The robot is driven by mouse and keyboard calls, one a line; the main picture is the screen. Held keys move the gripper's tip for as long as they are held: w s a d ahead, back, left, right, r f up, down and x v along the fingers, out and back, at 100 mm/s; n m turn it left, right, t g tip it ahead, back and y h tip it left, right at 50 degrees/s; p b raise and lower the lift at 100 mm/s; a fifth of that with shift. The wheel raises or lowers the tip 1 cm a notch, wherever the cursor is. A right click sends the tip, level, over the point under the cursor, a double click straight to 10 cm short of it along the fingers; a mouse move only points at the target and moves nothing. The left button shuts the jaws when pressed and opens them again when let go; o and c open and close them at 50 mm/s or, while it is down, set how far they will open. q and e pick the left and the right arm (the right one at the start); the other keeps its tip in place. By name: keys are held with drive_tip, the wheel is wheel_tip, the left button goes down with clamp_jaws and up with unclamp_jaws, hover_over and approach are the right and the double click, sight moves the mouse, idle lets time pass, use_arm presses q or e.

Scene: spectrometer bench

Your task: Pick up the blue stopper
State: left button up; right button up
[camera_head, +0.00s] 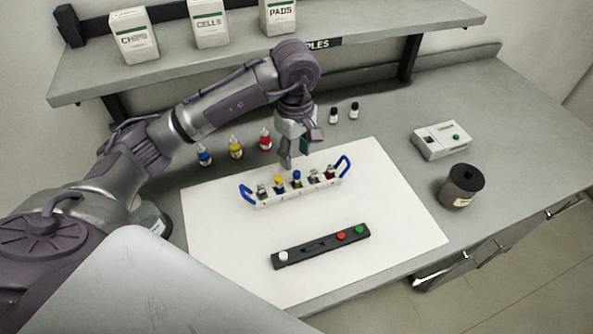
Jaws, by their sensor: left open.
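The blue stopper (297,174) shows small, on a vial near the middle of a white rack (263,205) with blue end handles. A yellow stopper (278,179) is to its left, and a vial with a reddish top (330,172) stands near the rack's right end. My left gripper (294,158) is open and empty, pointing down just above and behind the rack, close to the blue stopper. From here I cannot tell the exact gap. My right gripper is not in view.
A black holder (315,247) with white, red and green stoppers lies in front on the white mat (400,225). Blue (204,155), yellow (235,147) and red (265,139) bottles stand behind left. A white device (441,140) and dark canister (462,186) stand right. A shelf (360,35) overhangs the back.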

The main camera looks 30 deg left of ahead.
sight(297, 172)
use_arm(q)
drive_tip(key=shift+s+f, duration=0.1)
drive_tip(key=shift+f, duration=0.1)
drive_tip(key=f+p, duration=0.1)
drive_tip(key=f, duration=0.1)
drive_tip(key=f+p, duration=0.1)
drive_tip(key=f, duration=0.1)
drive_tip(key=shift+s+d+f+p, duration=0.1)
drive_tip(key=shift+d+f+p, duration=0.1)
drive_tip(key=shift+p, duration=0.1)
drive_tip(key=shift+f, duration=0.25)
drive_tip(key=c, duration=0.7)
drive_tip(key=shift+c, duration=0.2)
